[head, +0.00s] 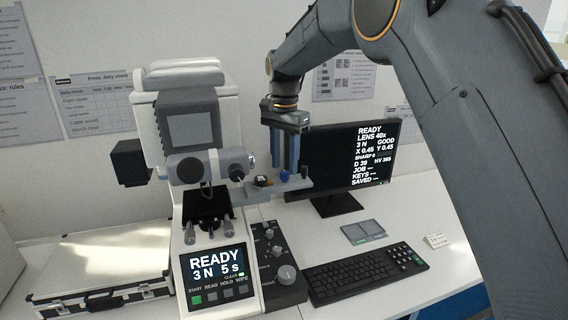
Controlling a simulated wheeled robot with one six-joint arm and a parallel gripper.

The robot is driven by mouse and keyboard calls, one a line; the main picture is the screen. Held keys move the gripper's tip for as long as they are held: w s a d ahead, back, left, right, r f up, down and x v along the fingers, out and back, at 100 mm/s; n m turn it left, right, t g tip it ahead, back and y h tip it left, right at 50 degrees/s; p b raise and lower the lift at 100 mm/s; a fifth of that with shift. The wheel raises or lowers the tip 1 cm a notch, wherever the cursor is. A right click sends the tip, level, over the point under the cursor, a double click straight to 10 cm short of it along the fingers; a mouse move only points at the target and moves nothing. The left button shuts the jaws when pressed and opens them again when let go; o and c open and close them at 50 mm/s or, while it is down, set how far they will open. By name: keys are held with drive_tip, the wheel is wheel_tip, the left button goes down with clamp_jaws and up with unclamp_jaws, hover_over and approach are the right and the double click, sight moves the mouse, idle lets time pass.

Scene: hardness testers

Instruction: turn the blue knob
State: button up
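The blue knob (284,176) is small and sits on the grey arm-like stage (296,187) on the right side of the hardness tester (188,118). My gripper (285,170) points down from above, its two grey-blue fingers reaching to the height of the knob. A narrow gap shows between the fingers, with the knob at their tips. I cannot tell whether the fingers touch it or stand just behind it. A dark round part with a yellow mark (263,181) sits just left of the knob.
A monitor (352,158) stands close behind and right of my gripper. A keyboard (366,272) and a grey pad (363,232) lie in front of it. A control box with grey knobs (278,262) stands beside the tester. An aluminium case (98,268) is at left.

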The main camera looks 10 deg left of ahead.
drive_tip(key=shift+f+p, duration=0.35)
drive_tip(key=shift+f, duration=0.75)
clamp_jaws()
